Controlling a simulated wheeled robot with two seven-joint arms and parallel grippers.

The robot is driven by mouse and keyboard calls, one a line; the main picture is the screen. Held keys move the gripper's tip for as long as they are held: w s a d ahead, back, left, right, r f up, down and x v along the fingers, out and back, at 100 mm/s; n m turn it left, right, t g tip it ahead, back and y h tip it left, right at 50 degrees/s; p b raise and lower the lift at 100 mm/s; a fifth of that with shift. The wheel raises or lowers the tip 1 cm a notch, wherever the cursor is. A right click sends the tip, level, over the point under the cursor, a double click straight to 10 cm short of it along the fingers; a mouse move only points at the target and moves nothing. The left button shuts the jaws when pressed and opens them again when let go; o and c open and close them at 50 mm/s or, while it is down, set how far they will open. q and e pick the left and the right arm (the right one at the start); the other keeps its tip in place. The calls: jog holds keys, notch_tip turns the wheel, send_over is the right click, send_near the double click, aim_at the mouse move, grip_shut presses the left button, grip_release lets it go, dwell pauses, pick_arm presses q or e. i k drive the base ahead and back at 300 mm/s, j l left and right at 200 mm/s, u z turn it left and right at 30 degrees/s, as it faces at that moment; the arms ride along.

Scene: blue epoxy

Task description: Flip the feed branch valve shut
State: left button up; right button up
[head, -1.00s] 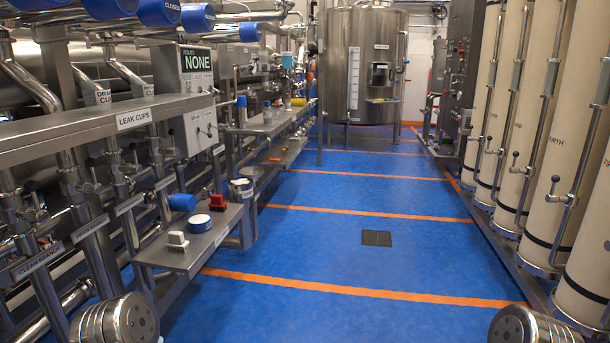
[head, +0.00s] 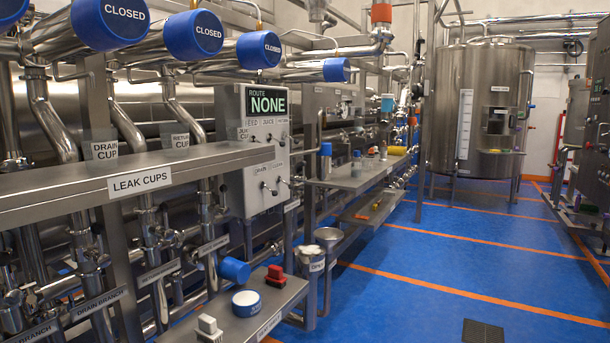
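The feed branch valve cannot be singled out. Several steel branch pipes with small valves and handles stand on the left under the leak cups shelf (head: 60,192). One label reads drain branch (head: 100,304). A partly cut label (head: 30,334) at the bottom left edge also ends in branch. Two more pipe labels (head: 160,272) (head: 213,245) are too small to read surely. Valve handle positions are too small to tell. Neither of my grippers is in view.
A panel (head: 267,150) reads route none. Blue caps (head: 193,35) marked closed line the upper pipes. A low steel bench (head: 240,318) holds a blue cup, a round tub, and red and white blocks. A tank (head: 475,110) stands behind. The blue floor (head: 440,265) is open on the right.

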aim_at(302, 179)
jog(key=i+l+u, duration=0.1)
jog(key=u, duration=0.45)
jog(key=i+l+u, duration=0.15)
jog(key=l, duration=0.2)
jog(key=i+l+u, duration=0.2)
jog(key=l, duration=0.15)
jog(key=l+u, duration=0.15)
jog(key=l, duration=0.2)
jog(key=i+l+u, duration=0.2)
jog(key=l, duration=0.2)
jog(key=i+l, duration=0.1)
jog(key=l, duration=0.6)
jog(key=i+l, duration=0.15)
jog(key=l, duration=0.6)
jog(key=i+l+u, duration=0.1)
jog(key=l, duration=0.6)
jog(key=i+l, duration=0.15)
jog(key=l, duration=0.55)
